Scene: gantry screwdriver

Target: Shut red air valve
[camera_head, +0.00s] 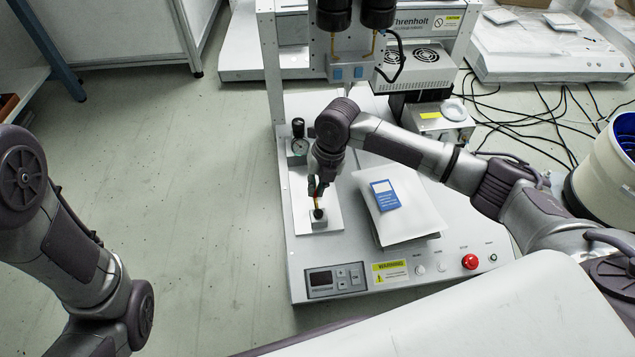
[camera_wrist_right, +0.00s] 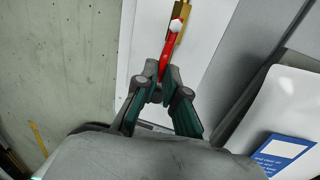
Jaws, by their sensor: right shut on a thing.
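The red air valve's handle (camera_wrist_right: 167,50) is a red lever with a white hex end, joined to a brass fitting (camera_wrist_right: 184,10) at the top of the right wrist view. My right gripper (camera_wrist_right: 163,80) is shut on the lower end of the red lever. In the head view my right gripper (camera_head: 319,188) points down above a small grey block (camera_head: 320,223) on the machine's white plate, and mostly hides the valve. Only links of my left arm show at the left; its gripper is out of view.
A white bucket (camera_head: 605,175) and black cables are at the right. The floor at left is clear.

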